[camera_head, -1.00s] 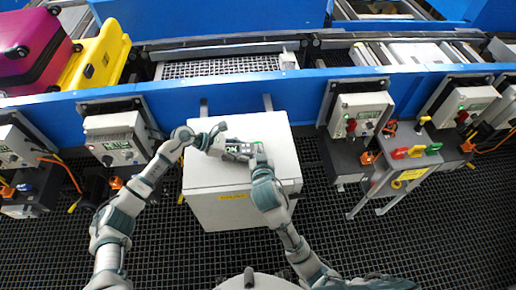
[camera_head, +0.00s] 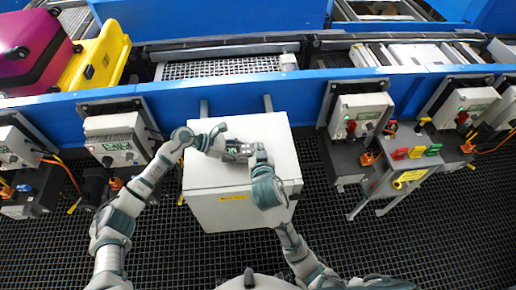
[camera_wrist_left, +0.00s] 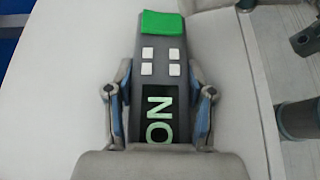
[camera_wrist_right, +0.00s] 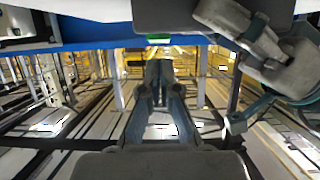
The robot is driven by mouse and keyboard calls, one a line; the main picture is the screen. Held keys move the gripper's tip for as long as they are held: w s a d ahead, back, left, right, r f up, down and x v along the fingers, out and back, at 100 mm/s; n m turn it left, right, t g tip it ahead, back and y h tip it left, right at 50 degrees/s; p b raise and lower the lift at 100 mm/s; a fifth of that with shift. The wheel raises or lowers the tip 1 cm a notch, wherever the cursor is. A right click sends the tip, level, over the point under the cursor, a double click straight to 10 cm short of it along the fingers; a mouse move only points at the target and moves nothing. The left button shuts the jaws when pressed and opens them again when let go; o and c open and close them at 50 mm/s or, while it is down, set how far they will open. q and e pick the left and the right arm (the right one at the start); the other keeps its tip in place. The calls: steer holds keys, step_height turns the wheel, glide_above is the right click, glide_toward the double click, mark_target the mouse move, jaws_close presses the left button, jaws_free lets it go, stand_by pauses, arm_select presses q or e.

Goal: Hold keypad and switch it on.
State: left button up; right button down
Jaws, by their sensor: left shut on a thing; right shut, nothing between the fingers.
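The keypad (camera_head: 236,149) is a dark grey box above the white cabinet top. In the left wrist view the keypad (camera_wrist_left: 160,32) has a green block at its far end, several white keys and a display reading "ON" in pale green letters. My left gripper (camera_wrist_left: 160,98) is shut on its sides near the display; it also shows in the head view (camera_head: 222,145). My right gripper (camera_head: 258,150) is at the keypad's right end and partly hides it. In the right wrist view its fingers (camera_wrist_right: 160,85) are shut and empty, below a green edge. Contact cannot be told.
The white cabinet (camera_head: 236,190) stands below both hands. A blue conveyor frame (camera_head: 240,92) runs behind it. Control boxes (camera_head: 360,115) flank it on both sides. A yellow case (camera_head: 98,60) and a magenta case (camera_head: 32,45) lie at the upper left.

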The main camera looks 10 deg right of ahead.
steer(key=v, duration=1.1)
steer(key=shift+r, duration=0.45)
arm_select(q)
steer(key=o, duration=1.5)
steer(key=shift+o, duration=0.2)
